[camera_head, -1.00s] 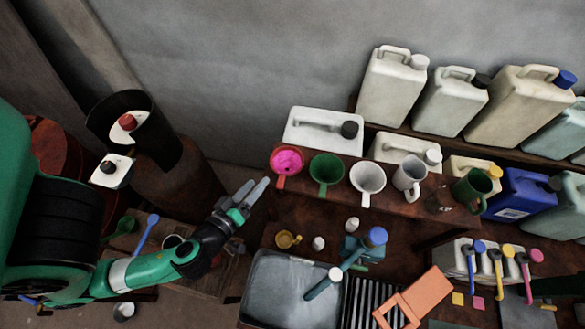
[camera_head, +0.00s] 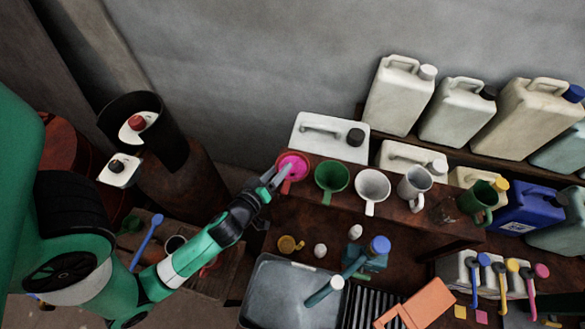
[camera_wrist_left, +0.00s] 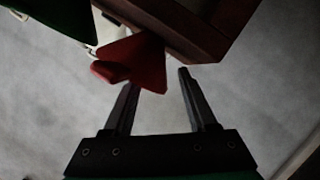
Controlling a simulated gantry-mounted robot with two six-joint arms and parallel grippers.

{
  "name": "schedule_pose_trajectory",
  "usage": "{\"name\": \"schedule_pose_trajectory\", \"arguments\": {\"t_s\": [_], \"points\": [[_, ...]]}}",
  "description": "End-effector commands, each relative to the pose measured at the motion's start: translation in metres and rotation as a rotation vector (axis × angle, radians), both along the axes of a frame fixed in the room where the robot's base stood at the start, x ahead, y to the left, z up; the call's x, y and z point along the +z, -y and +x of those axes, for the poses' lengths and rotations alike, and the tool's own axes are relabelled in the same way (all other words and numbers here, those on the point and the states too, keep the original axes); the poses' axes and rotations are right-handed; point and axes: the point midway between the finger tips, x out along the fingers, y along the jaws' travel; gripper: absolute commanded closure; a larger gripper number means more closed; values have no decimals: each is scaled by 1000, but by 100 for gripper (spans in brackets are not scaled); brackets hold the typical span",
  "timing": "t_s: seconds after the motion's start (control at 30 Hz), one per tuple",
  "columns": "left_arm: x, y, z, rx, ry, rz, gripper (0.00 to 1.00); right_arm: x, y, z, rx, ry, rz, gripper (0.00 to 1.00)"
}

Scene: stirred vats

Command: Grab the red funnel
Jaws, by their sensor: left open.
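The red funnel (camera_head: 298,161), with a bright pink inside, sits at the left end of the brown shelf (camera_head: 405,208). My left gripper (camera_head: 275,175) is open at the funnel's left front side, and its fingers partly cover the funnel. In the left wrist view, the red funnel (camera_wrist_left: 138,60) hangs at the shelf edge, with its pointed lower end between the two fingertips of my left gripper (camera_wrist_left: 159,82). I cannot tell whether the fingers touch it. My right gripper is not in view.
A green funnel (camera_head: 331,176) stands just right of the red one, then a white funnel (camera_head: 372,186) and a grey jug (camera_head: 413,186). A white canister (camera_head: 322,141) is behind. The wooden shelf edge (camera_wrist_left: 195,25) is close above my fingers.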

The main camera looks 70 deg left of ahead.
Motion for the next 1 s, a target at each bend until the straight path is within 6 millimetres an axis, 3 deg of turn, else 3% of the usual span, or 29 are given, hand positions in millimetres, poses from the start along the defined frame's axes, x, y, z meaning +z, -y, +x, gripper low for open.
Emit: {"name": "schedule_pose_trajectory", "arguments": {"t_s": [0.17, 0.4, 0.7, 1.0], "points": [[-6, -16, 18, 2, 0, 0, 42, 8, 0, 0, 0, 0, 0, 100], [-8, -17, 19, -1, 0, -1, 44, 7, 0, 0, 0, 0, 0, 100], [-8, -16, 19, -1, 0, -1, 98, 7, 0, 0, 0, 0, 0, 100], [-8, -16, 19, 0, -2, 0, 100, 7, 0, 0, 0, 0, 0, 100]]}}
